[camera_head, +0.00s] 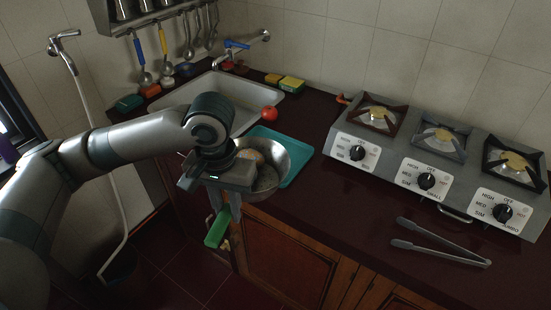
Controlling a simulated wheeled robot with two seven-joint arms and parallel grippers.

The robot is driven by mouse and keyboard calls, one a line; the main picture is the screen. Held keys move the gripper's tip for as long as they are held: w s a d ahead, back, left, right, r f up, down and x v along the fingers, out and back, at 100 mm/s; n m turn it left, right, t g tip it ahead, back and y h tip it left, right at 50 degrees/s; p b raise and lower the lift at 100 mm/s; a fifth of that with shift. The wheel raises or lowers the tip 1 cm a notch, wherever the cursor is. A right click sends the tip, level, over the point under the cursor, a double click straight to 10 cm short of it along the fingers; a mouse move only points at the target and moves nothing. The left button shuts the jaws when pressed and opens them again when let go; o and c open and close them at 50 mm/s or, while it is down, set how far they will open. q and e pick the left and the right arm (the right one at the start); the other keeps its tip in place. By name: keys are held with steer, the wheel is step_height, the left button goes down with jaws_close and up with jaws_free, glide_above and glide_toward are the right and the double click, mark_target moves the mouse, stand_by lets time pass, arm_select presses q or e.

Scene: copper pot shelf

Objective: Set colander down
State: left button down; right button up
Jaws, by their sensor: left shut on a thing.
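The colander (292,160) is a round shiny metal bowl right of my left gripper, partly hidden behind the gripper and wrist. It overlaps a teal tray or board (299,175) on the dark counter; I cannot tell whether it touches it. A yellowish round shape (249,156) shows at the colander's left inner side. My left gripper (225,212) points down at the counter's front edge, shut at the colander's near left side. The exact grip contact is hidden. My right gripper is not in view.
A white sink (215,92) with a red tomato-like item (269,112) at its edge lies behind. A stove with several burners (427,180) stands right. Metal tongs (440,245) lie in front of it. A green item (217,230) shows below my gripper.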

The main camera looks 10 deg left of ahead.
arm_select(q)
steer(key=shift+w, duration=0.1)
steer(key=shift+a, duration=0.1)
steer(key=shift+w, duration=0.1)
steer(key=shift+w+r, duration=0.2)
steer(key=w+d+r+m+p, duration=0.1)
steer(key=w+m+p, duration=0.1)
steer(key=w, duration=0.4)
steer(key=w+d+r+m+p, duration=0.1)
steer(key=w+d+m+p, duration=0.1)
steer(key=w, duration=0.4)
steer(key=shift+w+d+r, duration=0.3)
steer(key=shift+w+r, duration=0.05)
steer(key=shift+w, duration=0.05)
